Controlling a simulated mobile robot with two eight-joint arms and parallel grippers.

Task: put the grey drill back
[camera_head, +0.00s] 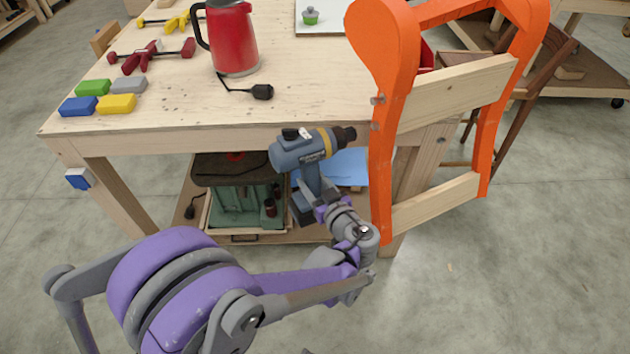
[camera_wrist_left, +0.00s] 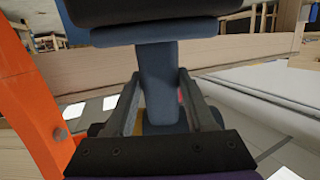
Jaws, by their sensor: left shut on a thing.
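The grey-blue drill (camera_head: 300,152) with a yellow ring and dark chuck is held up in front of the table's front edge. Its chuck points right, toward the orange chair form. My left gripper (camera_head: 318,192) is shut on the drill's handle, below the drill body. My right gripper is in neither view.
The wooden table (camera_head: 165,118) carries a red kettle (camera_head: 232,38), coloured blocks (camera_head: 92,88) and red clamps (camera_head: 150,55). An orange chair form (camera_head: 386,120) stands close right of the drill. A lower shelf holds a green case (camera_head: 238,208) and a blue sheet (camera_head: 345,168).

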